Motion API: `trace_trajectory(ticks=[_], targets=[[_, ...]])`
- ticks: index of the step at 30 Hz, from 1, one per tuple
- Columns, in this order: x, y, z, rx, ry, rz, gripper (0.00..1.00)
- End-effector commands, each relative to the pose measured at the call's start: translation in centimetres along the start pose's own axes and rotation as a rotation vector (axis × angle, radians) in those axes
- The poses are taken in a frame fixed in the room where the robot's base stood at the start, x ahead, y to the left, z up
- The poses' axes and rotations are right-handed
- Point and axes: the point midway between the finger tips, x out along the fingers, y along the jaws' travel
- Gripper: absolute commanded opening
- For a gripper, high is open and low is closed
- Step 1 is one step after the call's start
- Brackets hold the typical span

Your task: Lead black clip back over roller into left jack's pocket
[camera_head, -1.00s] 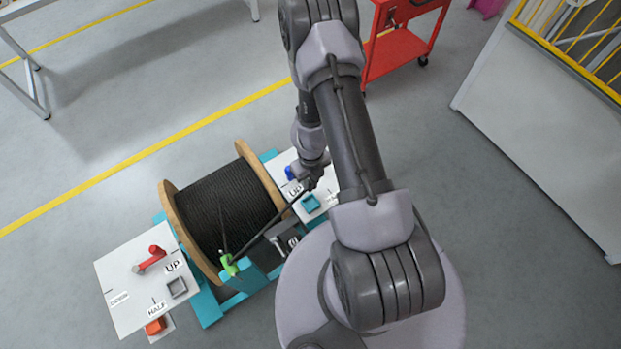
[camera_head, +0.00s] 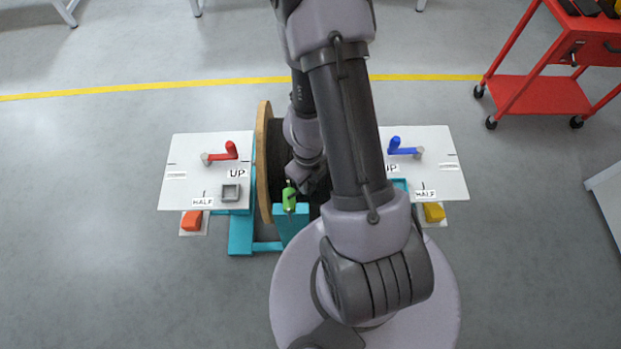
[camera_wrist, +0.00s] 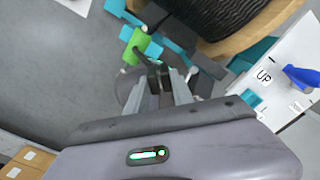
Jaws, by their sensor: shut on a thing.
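My gripper (camera_head: 312,182) is just right of the green roller (camera_head: 289,197), in front of the reel. In the wrist view my gripper (camera_wrist: 162,82) is shut on the black clip (camera_wrist: 150,62), a small dark piece between the fingertips. The green roller (camera_wrist: 140,42) is close beyond it, slightly left. In the head view my arm hides the clip. The left jack's pocket (camera_head: 231,192) is a grey square frame on the left white plate, near the UP label. It looks empty.
The wooden reel (camera_head: 264,160) with black cable stands behind, mostly hidden by my arm. A red lever (camera_head: 228,151) stands on the left plate, a blue lever (camera_head: 398,147) on the right plate. The red cart (camera_head: 540,92) is far right; floor at left is clear.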

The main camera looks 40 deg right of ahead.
Motion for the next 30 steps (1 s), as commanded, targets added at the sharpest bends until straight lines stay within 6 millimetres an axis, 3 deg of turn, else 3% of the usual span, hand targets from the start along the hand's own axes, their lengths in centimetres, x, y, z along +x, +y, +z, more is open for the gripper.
trace_trajectory(ticks=[19,30], targets=[[-0.7,7.8,7.6,-0.001,0.001,0.000,0.00],[-0.1,9.6,9.5,0.001,0.001,0.000,0.00]])
